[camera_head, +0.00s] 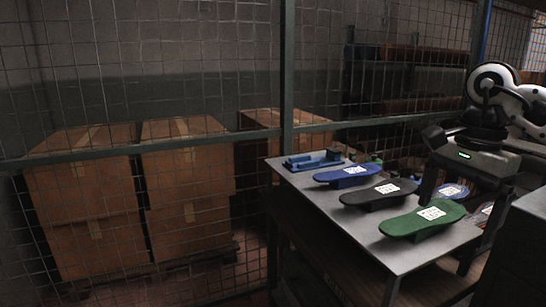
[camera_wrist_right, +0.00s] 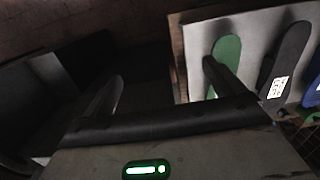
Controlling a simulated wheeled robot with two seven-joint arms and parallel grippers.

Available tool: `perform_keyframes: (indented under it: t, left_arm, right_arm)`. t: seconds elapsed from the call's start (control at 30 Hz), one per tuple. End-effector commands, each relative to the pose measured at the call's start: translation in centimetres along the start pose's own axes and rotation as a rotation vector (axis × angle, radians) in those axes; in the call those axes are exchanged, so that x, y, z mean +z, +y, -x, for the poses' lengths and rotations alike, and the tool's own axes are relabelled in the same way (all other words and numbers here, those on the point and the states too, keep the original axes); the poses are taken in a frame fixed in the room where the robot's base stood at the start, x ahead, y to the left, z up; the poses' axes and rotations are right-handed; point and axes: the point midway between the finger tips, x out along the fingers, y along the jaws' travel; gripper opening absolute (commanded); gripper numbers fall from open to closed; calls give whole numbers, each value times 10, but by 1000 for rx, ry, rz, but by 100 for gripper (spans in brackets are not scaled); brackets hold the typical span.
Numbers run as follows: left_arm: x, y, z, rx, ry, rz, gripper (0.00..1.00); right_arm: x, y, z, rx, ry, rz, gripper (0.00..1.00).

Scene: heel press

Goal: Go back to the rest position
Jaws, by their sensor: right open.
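My right gripper (camera_head: 455,205) is at the right of the head view, above the right side of the table, its fingers pointing down. In the right wrist view the gripper (camera_wrist_right: 165,88) is open, with nothing between its fingers. The green sole (camera_head: 424,219) lies at the near edge of the table and also shows in the right wrist view (camera_wrist_right: 228,55), partly behind one finger. A black sole (camera_head: 378,192) and a blue sole (camera_head: 347,174) lie farther back, each with a white code label. My left gripper is out of view.
The grey table (camera_head: 398,258) bears a blue fixture (camera_head: 314,160) at its far left corner. Cardboard boxes (camera_head: 85,190) stand behind a wire mesh fence with a post (camera_head: 287,75). A dark cabinet is at the lower right.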

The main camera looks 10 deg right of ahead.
Motion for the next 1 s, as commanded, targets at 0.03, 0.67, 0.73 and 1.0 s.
perform_keyframes:
  t: [0.03,0.67,0.73,1.0]
  left_arm:
    - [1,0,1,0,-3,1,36]
    - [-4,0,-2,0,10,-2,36]
    - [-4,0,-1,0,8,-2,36]
    - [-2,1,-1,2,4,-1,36]
  right_arm:
    - [9,-5,-8,-1,-28,8,94]
    - [249,-53,-115,86,-1012,-246,94]
    - [284,-55,-115,166,-1241,-400,94]
    - [304,-82,-127,662,-1986,-1293,94]
